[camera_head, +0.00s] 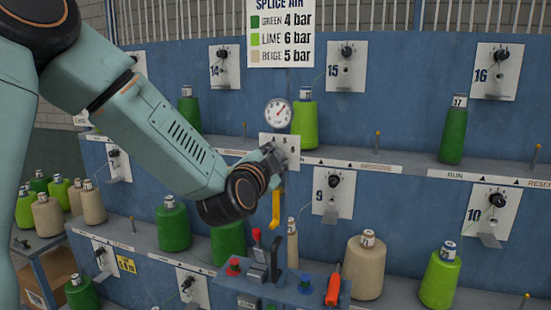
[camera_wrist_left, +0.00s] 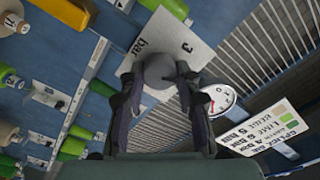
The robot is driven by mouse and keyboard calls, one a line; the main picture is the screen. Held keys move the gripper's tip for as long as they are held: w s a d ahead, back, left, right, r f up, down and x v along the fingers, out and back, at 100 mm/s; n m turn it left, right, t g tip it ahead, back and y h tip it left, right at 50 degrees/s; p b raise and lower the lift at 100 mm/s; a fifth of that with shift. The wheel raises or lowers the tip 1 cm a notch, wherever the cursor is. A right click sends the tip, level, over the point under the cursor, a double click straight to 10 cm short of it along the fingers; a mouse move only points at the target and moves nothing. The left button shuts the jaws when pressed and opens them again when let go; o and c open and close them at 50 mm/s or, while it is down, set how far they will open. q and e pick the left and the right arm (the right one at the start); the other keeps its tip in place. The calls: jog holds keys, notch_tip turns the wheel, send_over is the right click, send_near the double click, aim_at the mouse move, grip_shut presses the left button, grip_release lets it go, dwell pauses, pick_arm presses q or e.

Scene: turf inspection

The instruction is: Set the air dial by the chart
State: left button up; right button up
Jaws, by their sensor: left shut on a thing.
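The chart (camera_head: 281,35) hangs top centre in the head view and reads SPLICE AIR: green 4 bar, lime 6 bar, beige 5 bar. It also shows at right in the wrist view (camera_wrist_left: 268,126). The round white gauge (camera_head: 278,113) sits below it, also in the wrist view (camera_wrist_left: 219,99); its reading is too small to tell. My left gripper (camera_head: 272,158) is at the pale dial plate (camera_head: 293,143) below the gauge. In the wrist view its fingers (camera_wrist_left: 157,80) are shut around the grey air dial (camera_wrist_left: 160,66); "3" and "bar" show on the plate. My right gripper is out of view.
A lime cone (camera_head: 304,127) stands right of the gauge. A yellow handle (camera_head: 276,208) hangs below the dial plate. A console (camera_head: 290,291) with a red-knobbed lever (camera_head: 257,236) and an orange-handled tool (camera_head: 333,285) lies below. Green and beige cones line the shelves.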

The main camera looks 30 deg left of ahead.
pick_arm(q)
jog(key=shift+r, duration=0.2)
jog(key=o, duration=1.1)
jog(key=shift+a+f, duration=0.1)
jog(key=shift+a, duration=0.1)
jog(key=shift+o, duration=0.2)
jog(key=shift+d, duration=0.1)
jog(key=v, duration=0.7)
jog(key=shift+s, duration=0.3)
jog(key=shift+w+d, duration=0.1)
jog(key=shift+w, duration=0.05)
